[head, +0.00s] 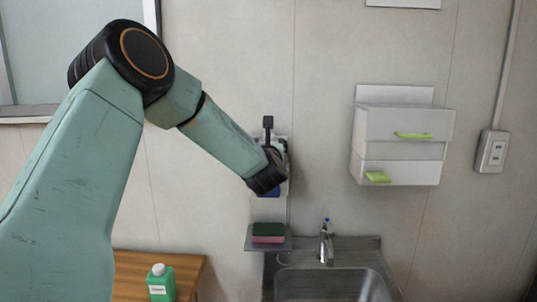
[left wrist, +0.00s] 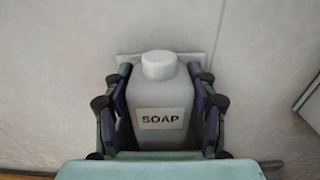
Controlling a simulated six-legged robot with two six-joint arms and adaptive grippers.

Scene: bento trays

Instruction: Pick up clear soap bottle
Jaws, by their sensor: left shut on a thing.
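A whitish-grey soap bottle (left wrist: 160,100) with a round white cap and a "SOAP" label stands upright in the left wrist view. My left gripper (left wrist: 161,110) is shut on it, with dark fingers against both sides of the bottle. A pale plate shows behind the bottle, close to the wall. In the head view my left arm reaches to the wall above the sink, and its wrist hides the bottle and the fingers. My right gripper is in neither view.
A small shelf (head: 252,246) with a dark green and pink sponge (head: 268,233) sits below my wrist. Right of it are the faucet (head: 326,243) and sink (head: 330,285). A white wall box (head: 403,140) hangs at right. A green bottle (head: 161,283) stands on a wooden table (head: 130,264).

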